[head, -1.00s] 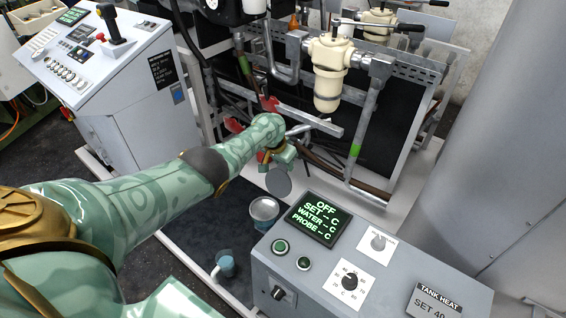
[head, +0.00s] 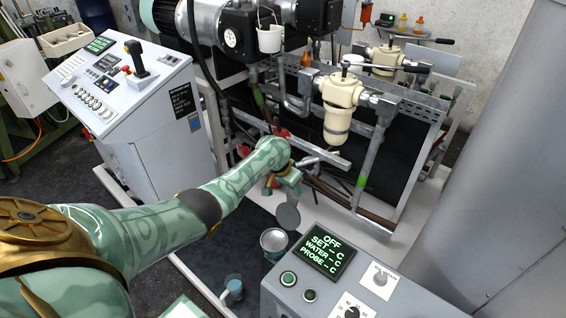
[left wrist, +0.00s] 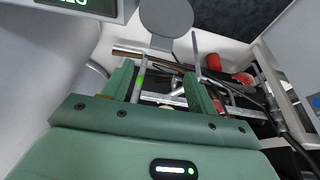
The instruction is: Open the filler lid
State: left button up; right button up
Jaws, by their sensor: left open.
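The filler lid (head: 288,216) is a flat grey disc. It stands tilted up at the far side of a round metal filler opening (head: 274,241), whose pale rim and inside show below it. In the left wrist view the lid (left wrist: 166,17) is at the top, with a short tab below it, beyond my fingertips. My left gripper (head: 287,184) is just above the lid in the head view. Its two green fingers (left wrist: 160,70) are apart with nothing held between them. I cannot tell whether it touches the lid. My right gripper is not in view.
A tank heat control box (head: 365,283) stands close at the right of the filler. A blue cup (head: 232,288) is on the dark floor. Pipes and a cream filter housing (head: 339,105) stand behind, and a control console (head: 125,85) at the left.

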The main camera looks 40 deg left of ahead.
pick_arm(q)
jog(key=p+v, duration=0.2)
jog(key=v, duration=0.4)
jog(key=shift+r, duration=0.35)
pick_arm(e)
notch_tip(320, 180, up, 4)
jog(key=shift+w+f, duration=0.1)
pick_arm(q)
jog(key=shift+s, duration=0.1)
